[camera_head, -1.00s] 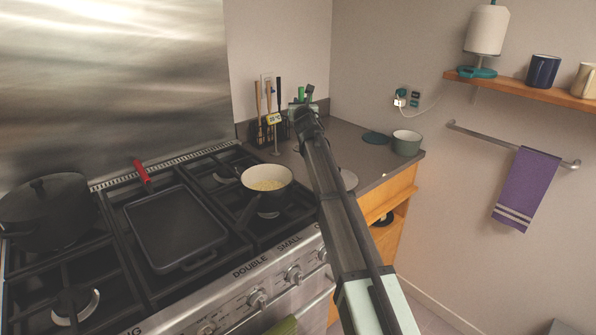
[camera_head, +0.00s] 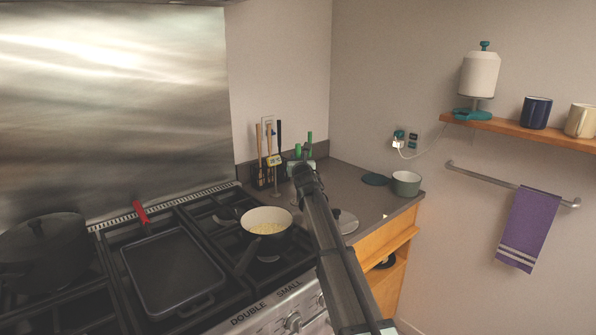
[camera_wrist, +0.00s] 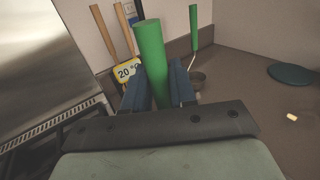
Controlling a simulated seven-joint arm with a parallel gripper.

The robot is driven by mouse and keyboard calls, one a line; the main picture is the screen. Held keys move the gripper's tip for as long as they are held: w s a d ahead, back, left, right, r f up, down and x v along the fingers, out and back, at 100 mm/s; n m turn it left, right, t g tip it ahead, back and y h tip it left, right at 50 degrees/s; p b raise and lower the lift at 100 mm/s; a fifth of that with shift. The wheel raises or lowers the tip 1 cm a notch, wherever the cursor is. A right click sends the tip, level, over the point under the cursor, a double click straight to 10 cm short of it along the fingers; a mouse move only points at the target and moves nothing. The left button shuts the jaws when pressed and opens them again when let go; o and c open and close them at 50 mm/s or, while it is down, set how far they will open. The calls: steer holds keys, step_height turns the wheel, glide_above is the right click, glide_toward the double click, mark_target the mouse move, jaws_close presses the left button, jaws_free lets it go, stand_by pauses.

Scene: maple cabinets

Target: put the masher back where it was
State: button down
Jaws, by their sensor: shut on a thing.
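My gripper (camera_wrist: 160,88) is shut on an upright green handle (camera_wrist: 150,50), which I take to be the masher's. The masher's lower end is hidden behind the gripper. In the head view my gripper (camera_head: 303,176) is over the back counter, just right of the dark utensil holder (camera_head: 262,177), with green handle tops (camera_head: 298,151) showing above it. A second green-handled utensil (camera_wrist: 193,28) stands behind the held one in the wrist view.
Wooden-handled utensils (camera_wrist: 103,32) and a yellow 20 °C display (camera_wrist: 128,70) are close on the left. A pan of food (camera_head: 267,221) sits on the stove.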

steer(key=shift+f, duration=1.7)
steer(key=c, duration=0.9)
jaws_free()
steer(key=shift+f, duration=0.15)
steer(key=shift+r, duration=0.2)
steer(key=s, duration=0.4)
steer(key=s+d, duration=0.1)
steer(key=s, duration=0.3)
steer(key=s+d, duration=0.1)
steer(key=s, duration=0.2)
steer(key=shift+s+d, duration=0.2)
steer(key=shift+s, duration=0.2)
